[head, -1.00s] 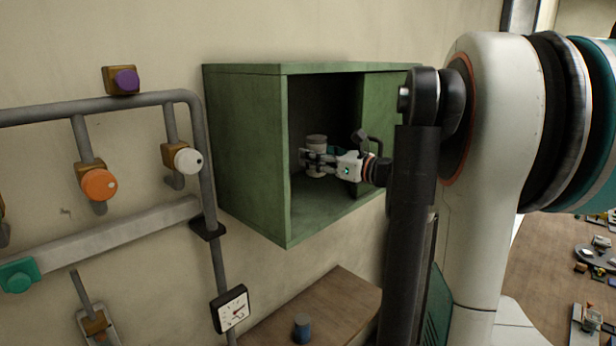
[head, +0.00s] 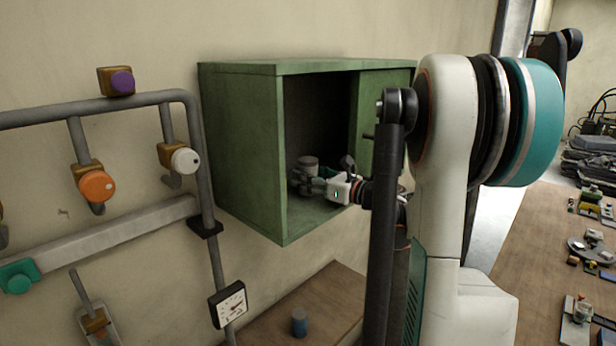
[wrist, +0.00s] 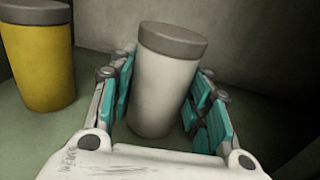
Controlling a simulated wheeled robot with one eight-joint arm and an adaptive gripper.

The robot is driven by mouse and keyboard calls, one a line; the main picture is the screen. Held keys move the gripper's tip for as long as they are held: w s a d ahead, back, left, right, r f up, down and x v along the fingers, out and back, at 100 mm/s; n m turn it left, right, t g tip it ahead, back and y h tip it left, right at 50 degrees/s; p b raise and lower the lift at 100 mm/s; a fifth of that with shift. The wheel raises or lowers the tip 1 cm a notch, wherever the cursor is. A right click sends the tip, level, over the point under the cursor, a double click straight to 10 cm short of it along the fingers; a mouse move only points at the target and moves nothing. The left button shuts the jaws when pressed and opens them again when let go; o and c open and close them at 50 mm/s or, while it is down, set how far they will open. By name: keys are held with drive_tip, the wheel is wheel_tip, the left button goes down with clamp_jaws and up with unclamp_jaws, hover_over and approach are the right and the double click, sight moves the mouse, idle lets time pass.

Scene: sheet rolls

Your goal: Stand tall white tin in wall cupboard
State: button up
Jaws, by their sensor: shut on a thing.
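The tall white tin (wrist: 163,85) with a grey lid stands between the teal finger pads of my gripper (wrist: 160,108) in the wrist view, looking slightly tilted there. My gripper is shut on it. In the head view the tin (head: 307,166) is inside the green wall cupboard (head: 240,150), low near the cupboard floor, with my gripper (head: 308,183) around it. Whether its base touches the floor I cannot tell. The cupboard's front is open on its left part, and a green panel (head: 385,105) covers its right part.
A yellow tin (wrist: 40,60) with a grey lid stands left of the white tin in the cupboard. Below the cupboard, a blue tin (head: 299,322) stands on a wooden top (head: 335,300). Pipes with coloured knobs (head: 96,186) and a gauge (head: 230,303) are on the left.

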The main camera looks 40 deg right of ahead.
drive_tip(key=shift+f, duration=0.1)
drive_tip(key=o, duration=1)
drive_tip(key=shift+o, duration=0.2)
drive_tip(key=shift+s+d, duration=0.1)
drive_tip(key=shift+s, duration=0.1)
drive_tip(key=s+d+b, duration=0.2)
drive_tip(key=s, duration=0.9)
drive_tip(key=shift+s, duration=0.25)
